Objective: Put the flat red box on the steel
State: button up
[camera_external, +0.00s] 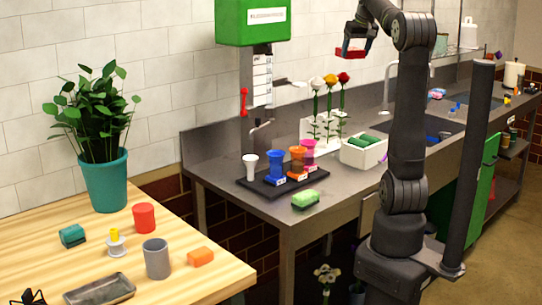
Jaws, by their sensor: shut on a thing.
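The flat red box (350,54) is held in the air in my gripper (353,47), high above the steel counter and near the tiled wall. My gripper is shut on it, pointing down. The steel (222,155) is the grey metal counter along the wall, with a bare stretch at its left end. The box is well apart from the counter surface. The contact between the fingers and the box is small and hard to make out.
On the steel stand a dark tray (262,193) with several coloured cups, a green sponge (305,199), a white bin (362,156) with green rolls, and flowers (330,80) in a white rack. A wooden table (215,278) with a potted plant (105,180) is at left.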

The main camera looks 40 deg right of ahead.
jog(key=w+d+f, duration=0.1)
jog(key=d+f, duration=1)
jog(key=f, duration=0.4)
jog(key=w+d+f, duration=0.1)
jog(key=d+f, duration=0.9)
jog(key=f, duration=0.4)
jog(key=shift+w+d+f, duration=0.1)
jog(key=shift+f, duration=2.6)
jog(key=shift+w+d+f, duration=0.1)
jog(key=shift+f, duration=2.55)
jog(key=shift+f, duration=0.15)
jog(key=o, duration=1)
jog(key=shift+o, duration=0.2)
jog(key=v, duration=1.2)
